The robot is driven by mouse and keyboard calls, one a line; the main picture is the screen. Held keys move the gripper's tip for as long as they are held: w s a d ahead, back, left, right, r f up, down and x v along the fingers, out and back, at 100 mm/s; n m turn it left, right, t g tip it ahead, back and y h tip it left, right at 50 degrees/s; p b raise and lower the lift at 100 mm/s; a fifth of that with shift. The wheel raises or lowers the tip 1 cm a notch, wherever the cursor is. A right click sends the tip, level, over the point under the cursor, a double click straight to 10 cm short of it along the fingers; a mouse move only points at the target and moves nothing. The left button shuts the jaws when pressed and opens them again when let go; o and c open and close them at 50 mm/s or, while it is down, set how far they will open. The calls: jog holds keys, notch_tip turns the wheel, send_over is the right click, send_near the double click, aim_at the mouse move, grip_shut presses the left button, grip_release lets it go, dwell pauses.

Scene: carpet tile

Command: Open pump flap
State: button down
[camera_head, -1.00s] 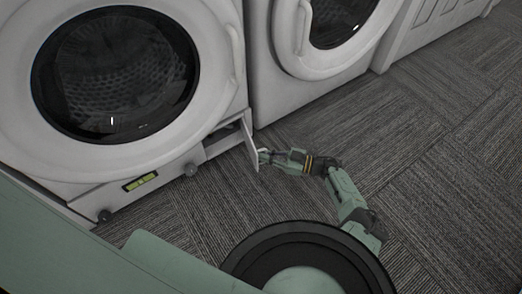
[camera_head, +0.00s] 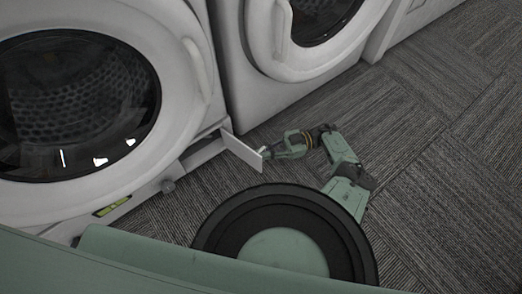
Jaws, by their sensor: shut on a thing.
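The pump flap (camera_head: 241,150) is a small white panel at the lower right corner of the left washing machine (camera_head: 186,88). It stands swung out from the machine's base, with the low opening (camera_head: 203,151) showing to its left. My gripper (camera_head: 264,153) is at the flap's outer right end and shut on it. The fingertips are small and partly hidden by the flap. My arm reaches in from the right, low over the carpet.
A second white washing machine (camera_head: 262,98) stands close behind the flap, to the right. Carpet (camera_head: 440,160) is clear to the right.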

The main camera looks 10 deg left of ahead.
jog(key=shift+w, duration=0.1)
dwell(0.4)
jog(key=c, duration=2)
grip_release()
jog(key=shift+r, duration=0.1)
jog(key=r, duration=1)
jog(key=shift+d+r, duration=0.25)
jog(key=shift+r, duration=0.05)
jog(key=shift+a+f, duration=0.1)
jog(key=shift+f, duration=0.2)
jog(key=shift+c, duration=0.2)
